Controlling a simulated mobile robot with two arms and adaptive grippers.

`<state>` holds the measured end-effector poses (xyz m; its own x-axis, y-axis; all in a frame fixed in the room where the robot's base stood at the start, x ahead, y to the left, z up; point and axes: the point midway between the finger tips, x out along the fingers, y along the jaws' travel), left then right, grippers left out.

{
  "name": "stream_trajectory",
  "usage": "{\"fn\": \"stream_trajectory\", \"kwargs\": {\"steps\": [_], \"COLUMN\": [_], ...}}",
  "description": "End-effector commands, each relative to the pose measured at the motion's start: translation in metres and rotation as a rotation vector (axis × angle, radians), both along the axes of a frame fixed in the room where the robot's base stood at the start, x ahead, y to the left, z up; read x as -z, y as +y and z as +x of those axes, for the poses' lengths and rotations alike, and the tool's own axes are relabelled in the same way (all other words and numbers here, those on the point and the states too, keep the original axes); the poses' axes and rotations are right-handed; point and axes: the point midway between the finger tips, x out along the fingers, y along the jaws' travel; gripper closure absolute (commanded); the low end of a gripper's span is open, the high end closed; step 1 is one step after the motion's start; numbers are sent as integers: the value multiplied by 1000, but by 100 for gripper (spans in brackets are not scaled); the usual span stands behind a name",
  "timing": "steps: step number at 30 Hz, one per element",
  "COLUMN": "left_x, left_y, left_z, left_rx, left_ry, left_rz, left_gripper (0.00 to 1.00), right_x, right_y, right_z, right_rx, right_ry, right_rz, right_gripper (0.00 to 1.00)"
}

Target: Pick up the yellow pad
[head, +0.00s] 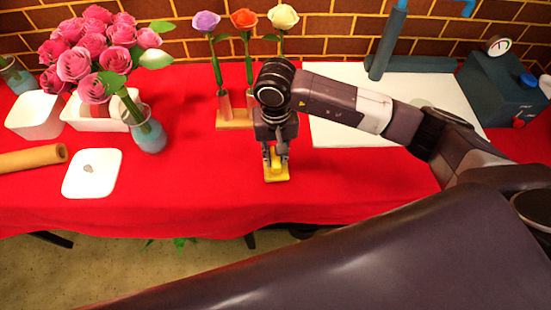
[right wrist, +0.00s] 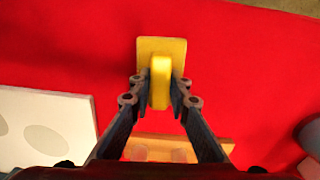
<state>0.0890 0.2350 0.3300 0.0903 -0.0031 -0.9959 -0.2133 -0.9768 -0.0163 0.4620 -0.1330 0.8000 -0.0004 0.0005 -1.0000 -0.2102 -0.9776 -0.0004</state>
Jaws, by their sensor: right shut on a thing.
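The yellow pad (head: 277,177) is a flat yellow square with a raised ridge on top. It is at the red table's front middle in the head view, just in front of the wooden flower stand. My right gripper (head: 275,158) points down over it and is shut on the ridge. In the right wrist view the fingers of the gripper (right wrist: 160,92) press both sides of the ridge, and the pad's square base (right wrist: 148,47) shows beyond them. I cannot tell whether the pad touches the cloth. My left gripper is not in view.
A wooden stand (head: 236,125) with purple, orange and cream flowers is behind my right gripper. A white board (head: 330,132) lies to the right. A vase (head: 150,135) of pink roses and a white tile (head: 93,185) are at left. The red cloth (head: 200,190) between is clear.

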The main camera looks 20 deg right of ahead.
Motion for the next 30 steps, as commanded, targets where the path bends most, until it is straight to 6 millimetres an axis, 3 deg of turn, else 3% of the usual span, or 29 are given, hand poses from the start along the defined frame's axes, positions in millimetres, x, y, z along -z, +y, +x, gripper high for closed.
{"fn": "stream_trajectory", "kwargs": {"steps": [5, 18, 24, 30], "left_x": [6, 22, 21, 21], "left_y": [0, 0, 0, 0], "left_z": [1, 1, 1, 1], "left_rx": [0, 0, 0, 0], "left_ry": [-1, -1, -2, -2], "left_rz": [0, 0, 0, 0], "left_gripper": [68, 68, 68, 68], "right_x": [-33, -156, -181, -188], "right_y": [0, 0, 0, 0], "right_z": [2, 1, 0, 0], "right_rx": [-3, -3, -1, -1], "right_ry": [-8, -6, -3, 0], "right_rz": [1, 0, -1, -1], "right_gripper": [100, 100, 100, 100]}}
